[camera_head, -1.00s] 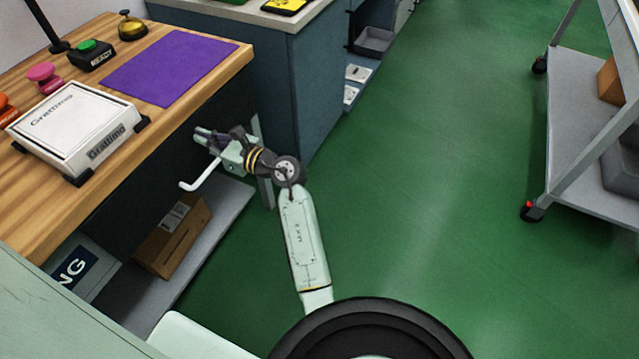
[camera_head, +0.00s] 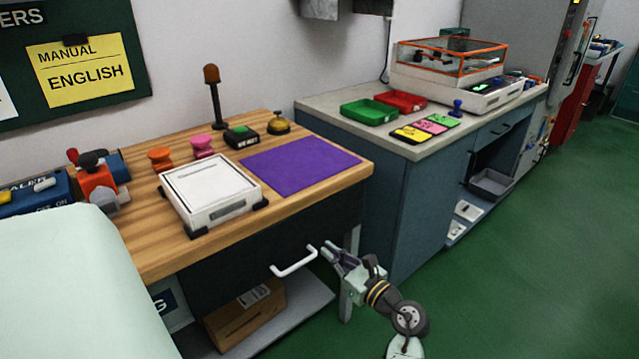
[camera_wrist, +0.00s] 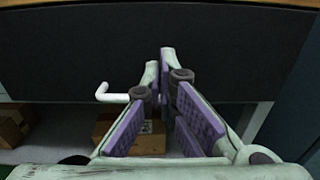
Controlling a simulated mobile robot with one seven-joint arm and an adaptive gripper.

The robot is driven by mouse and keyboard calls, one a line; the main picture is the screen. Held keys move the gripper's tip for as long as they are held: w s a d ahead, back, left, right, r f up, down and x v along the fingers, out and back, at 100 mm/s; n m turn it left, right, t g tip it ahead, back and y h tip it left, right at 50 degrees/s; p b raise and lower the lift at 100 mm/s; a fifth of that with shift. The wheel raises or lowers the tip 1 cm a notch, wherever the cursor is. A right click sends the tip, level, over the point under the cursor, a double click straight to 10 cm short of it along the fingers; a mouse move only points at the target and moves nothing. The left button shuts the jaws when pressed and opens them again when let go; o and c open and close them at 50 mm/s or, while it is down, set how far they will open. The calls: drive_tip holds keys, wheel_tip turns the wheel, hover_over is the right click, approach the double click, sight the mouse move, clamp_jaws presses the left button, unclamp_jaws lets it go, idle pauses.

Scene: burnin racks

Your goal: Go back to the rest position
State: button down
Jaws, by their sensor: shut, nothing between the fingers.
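My gripper (camera_head: 331,252) is at the lower middle of the head view, in front of the wooden bench and just right of a white drawer handle (camera_head: 294,263). It is empty. In the wrist view my gripper's fingers (camera_wrist: 166,62) come together at the tips and point at the dark drawer front (camera_wrist: 215,45). The white handle (camera_wrist: 112,97) shows there to the left of the fingers, apart from them. My arm runs down from the gripper to the bottom edge of the head view.
The wooden bench (camera_head: 150,237) holds a white box (camera_head: 210,190) and a purple mat (camera_head: 300,166). A cardboard box (camera_head: 245,318) sits on the shelf below. A grey-blue cabinet (camera_head: 400,215) stands to the right. Green floor (camera_head: 520,270) is open at right.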

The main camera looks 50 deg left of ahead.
drive_tip(key=d, duration=0.5)
drive_tip(key=shift+r+b, duration=0.1)
drive_tip(key=shift+b, duration=0.25)
